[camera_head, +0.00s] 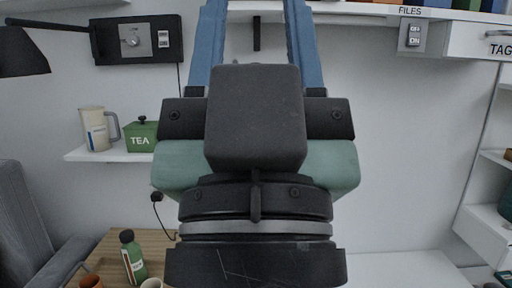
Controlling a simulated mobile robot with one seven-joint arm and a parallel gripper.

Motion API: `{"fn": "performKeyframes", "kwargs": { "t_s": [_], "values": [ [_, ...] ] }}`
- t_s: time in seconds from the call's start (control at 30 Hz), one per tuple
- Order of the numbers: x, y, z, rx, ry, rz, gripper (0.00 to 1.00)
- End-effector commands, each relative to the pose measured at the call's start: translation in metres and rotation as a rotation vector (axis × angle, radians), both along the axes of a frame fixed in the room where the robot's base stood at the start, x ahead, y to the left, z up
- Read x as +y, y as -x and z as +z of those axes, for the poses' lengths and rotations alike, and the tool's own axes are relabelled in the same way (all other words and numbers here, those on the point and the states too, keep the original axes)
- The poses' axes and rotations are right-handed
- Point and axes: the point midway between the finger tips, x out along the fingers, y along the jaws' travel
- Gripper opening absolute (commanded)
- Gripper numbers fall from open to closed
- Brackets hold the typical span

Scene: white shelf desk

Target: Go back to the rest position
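My gripper (254,20) is in the middle of the view, with its dark body and green housing close to the camera. Its two blue fingers point up and run out of the top of the picture, so the tips are cut off.
A small shelf (80,154) at left holds a pitcher (97,130) and a green TEA box (141,137). Below are a wooden surface (108,247) and a green bottle (133,258). A grey chair (28,215) is at left. A drawer unit (470,40) is upper right.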

Motion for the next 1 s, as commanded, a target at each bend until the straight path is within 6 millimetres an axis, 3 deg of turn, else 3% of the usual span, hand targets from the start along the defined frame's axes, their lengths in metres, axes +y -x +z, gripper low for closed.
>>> {"fn": "performKeyframes", "kwargs": {
  "t_s": [0.03, 0.5, 0.7, 1.0],
  "values": [
    [0.0, 0.0, 0.033, 0.0, 0.0, 0.0, 0.47],
    [0.0, 0.0, 0.171, 0.0, 0.001, 0.001, 0.47],
    [0.0, 0.0, 0.198, 0.001, 0.001, 0.001, 0.47],
    [0.0, 0.0, 0.2, 0.0, 0.001, 0.001, 0.47]
  ]
}}
